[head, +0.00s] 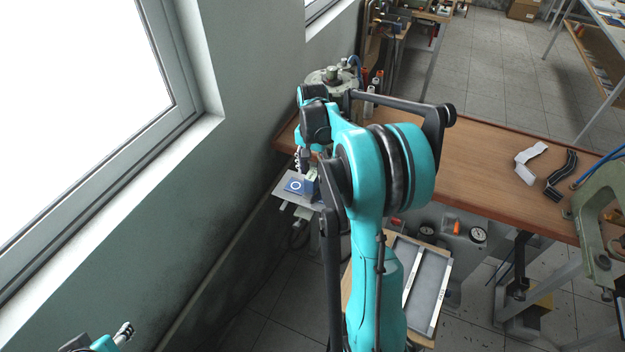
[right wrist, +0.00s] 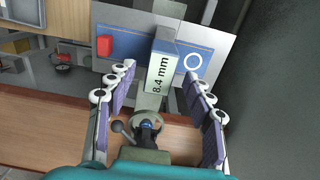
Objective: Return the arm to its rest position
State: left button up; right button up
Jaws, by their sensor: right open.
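My right gripper (head: 302,160) is at the far left end of the bench, mostly hidden behind my teal right arm. In the right wrist view its two padded fingers (right wrist: 158,76) are spread wide, with nothing held between them. A block labelled 8.4 mm (right wrist: 161,74) stands on a blue-and-grey plate (right wrist: 215,45), between and beyond the fingertips, with a gap on both sides. In the head view the block (head: 311,183) and the plate (head: 292,187) show just below the gripper. A small part of my left gripper (head: 124,333) shows at the lower left; its opening is unclear.
A green clamp-like frame (head: 596,220) stands at the right. The wall and window (head: 90,100) are close on the left. A red square (right wrist: 104,46) marks the plate.

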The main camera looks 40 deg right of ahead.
notch_tip(320, 180, up, 6)
jog(key=shift+f, duration=0.2)
jog(key=s+a+f+n+t+b, duration=0.1)
jog(key=s+a+n+t+b, duration=0.15)
jog(key=a, duration=0.45)
jog(key=s+a+f+n+t+b, duration=0.1)
jog(key=s+a+n+b, duration=0.25)
jog(key=a, duration=0.35)
jog(key=s+a+f+n+t+b, duration=0.3)
jog(key=s+a+f+n, duration=0.3)
jog(key=s+a+f, duration=0.2)
jog(key=s+a+b, duration=0.1)
jog(key=a, duration=0.1)
jog(key=shift+a+n+t, duration=0.3)
jog(key=shift+a+t, duration=0.05)
jog(key=shift+s+f, duration=0.1)
jog(key=shift+f, duration=0.05)
